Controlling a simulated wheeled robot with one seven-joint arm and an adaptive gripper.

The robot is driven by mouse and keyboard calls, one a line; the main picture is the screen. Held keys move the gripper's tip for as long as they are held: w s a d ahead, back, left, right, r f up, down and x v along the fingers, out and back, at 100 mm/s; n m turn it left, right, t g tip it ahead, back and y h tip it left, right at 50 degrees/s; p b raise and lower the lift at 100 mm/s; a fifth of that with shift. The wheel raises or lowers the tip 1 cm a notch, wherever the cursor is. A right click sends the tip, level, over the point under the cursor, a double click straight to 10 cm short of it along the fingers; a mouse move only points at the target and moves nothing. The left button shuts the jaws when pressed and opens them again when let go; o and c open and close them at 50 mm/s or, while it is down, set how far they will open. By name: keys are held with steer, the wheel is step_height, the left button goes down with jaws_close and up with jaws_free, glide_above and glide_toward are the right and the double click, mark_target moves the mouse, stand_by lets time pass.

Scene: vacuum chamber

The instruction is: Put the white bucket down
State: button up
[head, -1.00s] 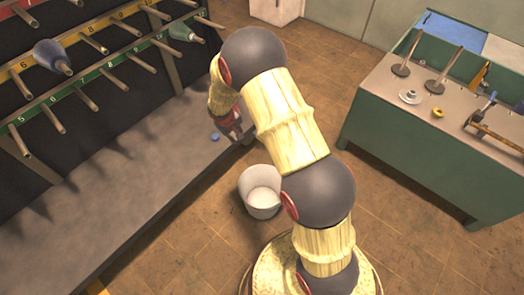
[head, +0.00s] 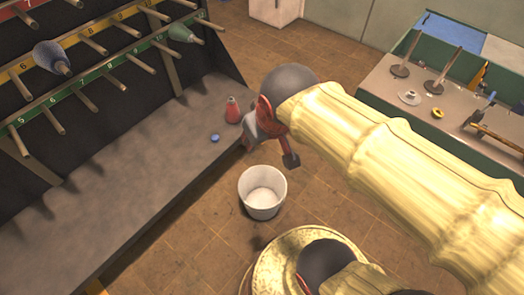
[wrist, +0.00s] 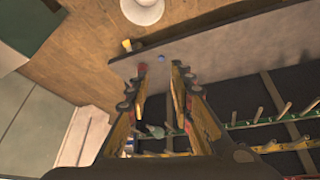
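The white bucket (head: 262,195) stands upright on the brown tiled floor, beside the grey bench. It looks empty. In the wrist view the bucket (wrist: 142,10) shows at the top edge, partly cut off, outside the fingers. My gripper (head: 288,157) is above and behind the bucket in the head view, apart from it. In the wrist view my gripper (wrist: 158,72) has its two fingers spread with a gap between them and nothing held.
The grey bench (head: 150,165) on the left bears a red flask (head: 232,110) and a small blue cap (head: 214,138). A rack with pegs and flasks (head: 50,57) rises behind it. A green-sided workbench (head: 385,75) with tools stands at right. Floor around the bucket is clear.

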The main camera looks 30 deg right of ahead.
steer(key=shift+y, duration=0.3)
steer(key=s, duration=0.2)
steer(key=s+a, duration=0.1)
steer(key=s, duration=0.1)
steer(key=shift+s+a+r, duration=0.15)
steer(key=shift+s+a, duration=0.05)
